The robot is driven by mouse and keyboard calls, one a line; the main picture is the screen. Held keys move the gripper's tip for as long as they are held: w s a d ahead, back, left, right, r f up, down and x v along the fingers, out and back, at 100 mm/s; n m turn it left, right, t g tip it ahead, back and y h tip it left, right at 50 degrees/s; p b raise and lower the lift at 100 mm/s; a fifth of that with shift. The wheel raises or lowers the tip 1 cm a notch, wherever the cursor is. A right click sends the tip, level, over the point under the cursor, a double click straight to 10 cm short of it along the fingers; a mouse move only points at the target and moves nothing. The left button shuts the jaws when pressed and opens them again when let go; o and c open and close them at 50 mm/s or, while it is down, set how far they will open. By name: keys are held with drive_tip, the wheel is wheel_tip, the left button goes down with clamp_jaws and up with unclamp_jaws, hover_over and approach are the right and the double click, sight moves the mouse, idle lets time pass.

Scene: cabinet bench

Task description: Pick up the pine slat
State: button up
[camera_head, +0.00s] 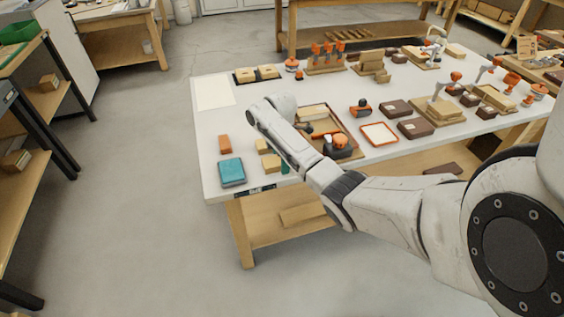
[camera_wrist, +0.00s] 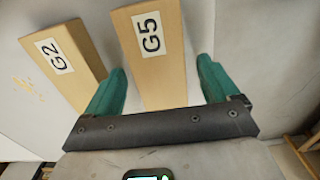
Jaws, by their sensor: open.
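Two pale wooden pieces show in the wrist view, one labelled G5 (camera_wrist: 158,75) and one labelled G2 (camera_wrist: 62,62). Either could be the pine slat; the labels do not tell. My gripper (camera_wrist: 160,66) is open, with one green finger on each side of the G5 piece; whether they touch it is unclear. In the head view, two small pale wooden pieces lie near the table's front edge, one nearer (camera_head: 271,163) and one farther (camera_head: 262,146). A green fingertip (camera_head: 285,169) shows beside the nearer one; my arm hides the rest of the gripper.
A teal box (camera_head: 232,172) and an orange block (camera_head: 225,144) lie to the left on the white table (camera_head: 207,125). A tray with wooden and orange items (camera_head: 352,154) stands right of my gripper. The table's front left area is mostly clear.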

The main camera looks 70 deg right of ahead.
drive_tip(key=shift+c, duration=0.4)
drive_tip(key=c, duration=1.1)
drive_tip(key=shift+r, duration=0.15)
